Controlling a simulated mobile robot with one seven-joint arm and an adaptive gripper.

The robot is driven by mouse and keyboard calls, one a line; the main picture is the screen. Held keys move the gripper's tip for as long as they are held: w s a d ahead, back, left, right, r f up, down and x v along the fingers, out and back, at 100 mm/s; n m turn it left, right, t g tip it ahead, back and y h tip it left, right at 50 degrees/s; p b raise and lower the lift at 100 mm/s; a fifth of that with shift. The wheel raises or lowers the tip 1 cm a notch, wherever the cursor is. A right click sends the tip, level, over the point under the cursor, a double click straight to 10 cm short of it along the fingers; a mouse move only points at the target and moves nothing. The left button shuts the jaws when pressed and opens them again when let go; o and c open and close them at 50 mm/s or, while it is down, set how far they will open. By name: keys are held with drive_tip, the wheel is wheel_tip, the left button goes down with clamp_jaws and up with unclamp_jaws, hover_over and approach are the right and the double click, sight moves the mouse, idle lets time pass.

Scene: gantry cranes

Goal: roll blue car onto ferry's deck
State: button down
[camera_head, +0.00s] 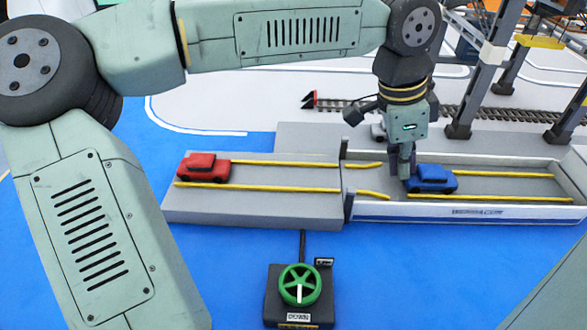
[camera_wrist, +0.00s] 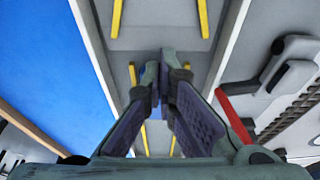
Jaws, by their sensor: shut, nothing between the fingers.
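The blue car (camera_head: 432,179) stands on the ferry's grey deck (camera_head: 520,184), between two yellow lines and just past the deck's left end. The ferry has low white side walls, with lettering on the near one. My gripper (camera_head: 404,178) points down just left of the blue car, its fingers shut and empty. I cannot tell whether the fingertips touch the car.
A red car (camera_head: 204,167) stands on the grey quay (camera_head: 260,205) left of the ferry. A green handwheel (camera_head: 300,284) on a dark box with a DOWN label stands in front. Rails and crane legs (camera_head: 480,85) stand behind.

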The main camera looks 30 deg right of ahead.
sight(453, 177)
drive_tip(key=shift+s+d, duration=0.85)
drive_tip(key=shift+d, duration=0.45)
drive_tip(key=shift+s+d, duration=0.9)
drive_tip(key=shift+d, duration=0.35)
drive_tip(key=shift+s+d, duration=0.85)
drive_tip(key=shift+d, duration=0.45)
drive_tip(key=shift+w+a, duration=0.1)
drive_tip(key=shift+w+a+r, duration=0.2)
drive_tip(key=shift+w+a, duration=0.05)
drive_tip(key=shift+a, duration=0.15)
wheel_tip(453, 177, up, 10)
drive_tip(key=p, duration=0.8)
drive_tip(key=shift+s, duration=0.1)
